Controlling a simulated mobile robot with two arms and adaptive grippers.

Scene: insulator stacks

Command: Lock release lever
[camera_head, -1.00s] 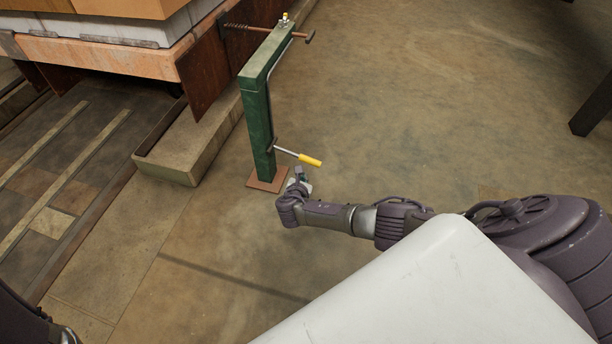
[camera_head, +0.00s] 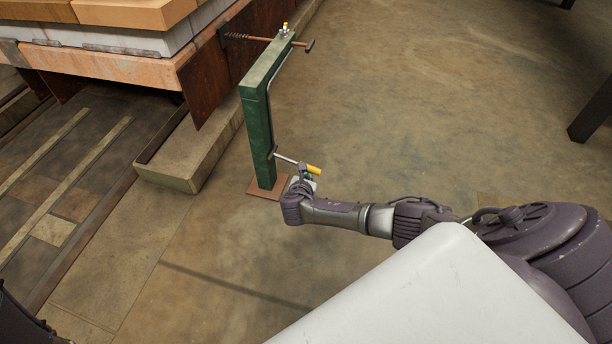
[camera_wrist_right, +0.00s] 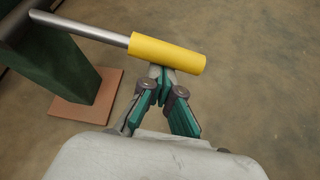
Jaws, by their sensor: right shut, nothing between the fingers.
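The release lever is a grey metal rod with a yellow handle (camera_head: 314,169), sticking out to the right from low on a green post (camera_head: 257,125). The yellow handle (camera_wrist_right: 168,53) also shows large in the right wrist view, with the green post (camera_wrist_right: 48,62) at left. My right gripper (camera_wrist_right: 162,74) is shut and empty. Its fingertips are at the lower edge of the handle, below its middle; I cannot tell whether they touch. In the head view my right gripper (camera_head: 304,174) is small and partly overlaps the lever. My left gripper is not in view.
The post stands on a reddish base plate (camera_head: 255,192). A spring-loaded rod (camera_head: 308,46) crosses its top. A concrete kerb (camera_head: 170,180) and a rusty loaded frame (camera_head: 205,85) are to the left. The floor at right is open, with a dark leg (camera_head: 594,110) at the far right.

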